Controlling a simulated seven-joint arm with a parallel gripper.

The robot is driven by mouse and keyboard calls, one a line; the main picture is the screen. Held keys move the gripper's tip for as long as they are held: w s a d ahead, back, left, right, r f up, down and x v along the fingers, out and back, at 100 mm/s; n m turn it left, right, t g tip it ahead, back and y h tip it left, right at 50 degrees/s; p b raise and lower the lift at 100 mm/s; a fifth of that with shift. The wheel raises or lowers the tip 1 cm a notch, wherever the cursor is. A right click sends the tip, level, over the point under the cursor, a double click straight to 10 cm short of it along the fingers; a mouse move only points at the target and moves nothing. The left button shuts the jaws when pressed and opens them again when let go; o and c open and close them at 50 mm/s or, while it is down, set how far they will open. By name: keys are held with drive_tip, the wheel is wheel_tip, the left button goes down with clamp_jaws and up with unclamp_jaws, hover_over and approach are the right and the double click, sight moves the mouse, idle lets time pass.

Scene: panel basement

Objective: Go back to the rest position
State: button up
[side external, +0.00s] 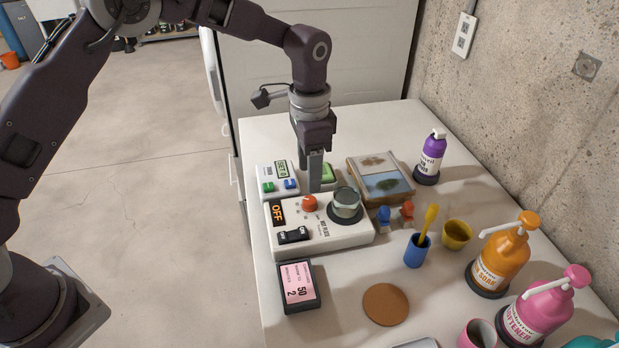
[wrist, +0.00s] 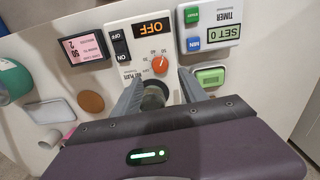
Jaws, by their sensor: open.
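My gripper (side external: 316,186) points down over the back of the white hot plate, between the glass jar and the timer. It is open; in the wrist view its fingers (wrist: 158,88) stand apart with nothing held. The hot plate (side external: 340,240) has an OFF display, a black rocker switch (side external: 294,235) and an orange-red knob (side external: 309,203). A lidded glass jar (side external: 346,200) stands on its dark round plate. In the wrist view, the jar (wrist: 153,96) shows partly between the fingers. The timer (wrist: 212,28) reads SET 0. I cannot tell whether the fingertips touch anything.
A pink-faced display box (side external: 298,287), brown coaster (side external: 386,304), blue cup (side external: 416,250), yellow cup (side external: 457,235) and framed tray (side external: 380,180) surround the hot plate. Pump bottles (side external: 502,258) stand at the right, a purple bottle (side external: 431,158) near the concrete wall. Space above the table's back left is clear.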

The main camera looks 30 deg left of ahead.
drive_tip(key=s+a+r+n+t, duration=0.1)
drive_tip(key=s+a+r+n, duration=0.1)
drive_tip(key=s+a+r, duration=0.5)
drive_tip(key=s+a+r+n+t, duration=0.1)
drive_tip(key=s+r+n+t, duration=0.1)
drive_tip(key=s+r, duration=0.6)
drive_tip(key=s+a+r+n+t, duration=0.1)
drive_tip(key=s+a+n, duration=0.1)
drive_tip(key=s, duration=0.6)
drive_tip(key=s+a+n+t, duration=0.1)
drive_tip(key=s+a+n, duration=0.1)
drive_tip(key=s, duration=0.6)
drive_tip(key=shift+s+a+r+t, duration=0.15)
drive_tip(key=shift+s+r+t, duration=0.15)
drive_tip(key=shift+r, duration=0.1)
